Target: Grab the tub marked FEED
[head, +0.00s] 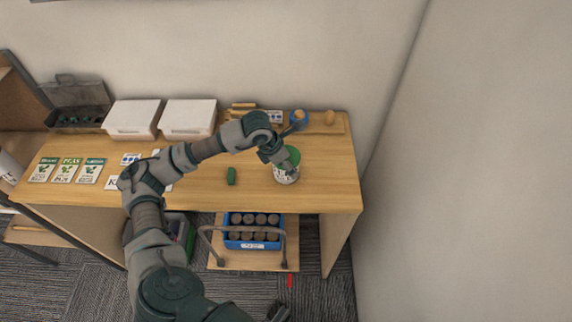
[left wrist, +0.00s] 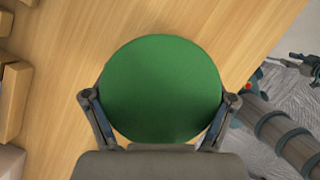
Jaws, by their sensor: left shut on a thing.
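A round tub (head: 286,177) with a green lid and a pale, dark-lettered label is at the right part of the wooden bench. Its lettering is too small to read surely. My left gripper (head: 279,157) is shut on it from above. In the left wrist view the green lid (left wrist: 160,88) fills the space between both fingers, which touch its sides. I cannot tell whether the tub's base touches the bench. My right gripper (head: 279,312) shows partly at the bottom edge of the head view, low and away from the bench; its jaws are unclear.
The bench (head: 325,190) has a green block (head: 231,176) left of the tub. Seed packets (head: 66,169) lie at its left. Two white-lidded boxes (head: 188,117) and a wooden tray (head: 335,123) stand at the back. A blue crate (head: 253,240) sits below. A wall closes the right side.

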